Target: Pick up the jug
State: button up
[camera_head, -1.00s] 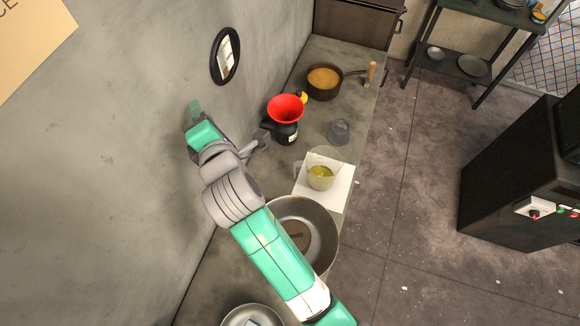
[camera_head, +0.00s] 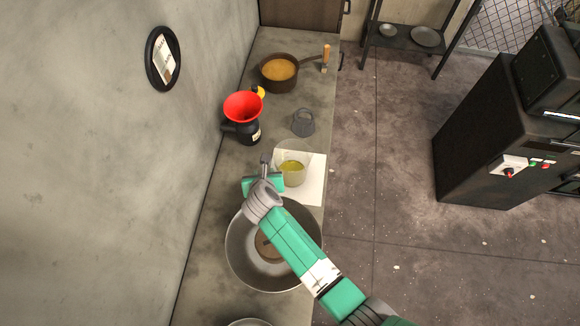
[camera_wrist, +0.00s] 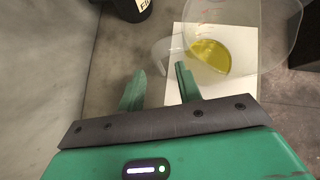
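The jug (camera_head: 293,166) is clear, with yellow liquid in the bottom, and stands upright on a white board (camera_head: 312,188) on the counter. In the wrist view the jug (camera_wrist: 240,40) is at the upper right, partly cut off by the frame edge. Its translucent handle (camera_wrist: 165,50) points left, just ahead of the fingertips. My gripper (camera_wrist: 160,80) is open and empty, with its two green fingers apart. In the head view it is just left of and nearer than the jug; its fingers are not clear there.
A large metal bowl (camera_head: 236,252) is under my arm, nearer than the jug. A black container with a red funnel (camera_head: 243,106), a grey cup (camera_head: 303,123) and a brown pot (camera_head: 278,86) stand farther along the counter. The wall (camera_head: 110,180) is close on the left.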

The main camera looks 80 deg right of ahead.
jog(key=b+x, duration=0.1)
jog(key=x, duration=0.3)
jog(key=shift+w, duration=0.2)
grip_shut()
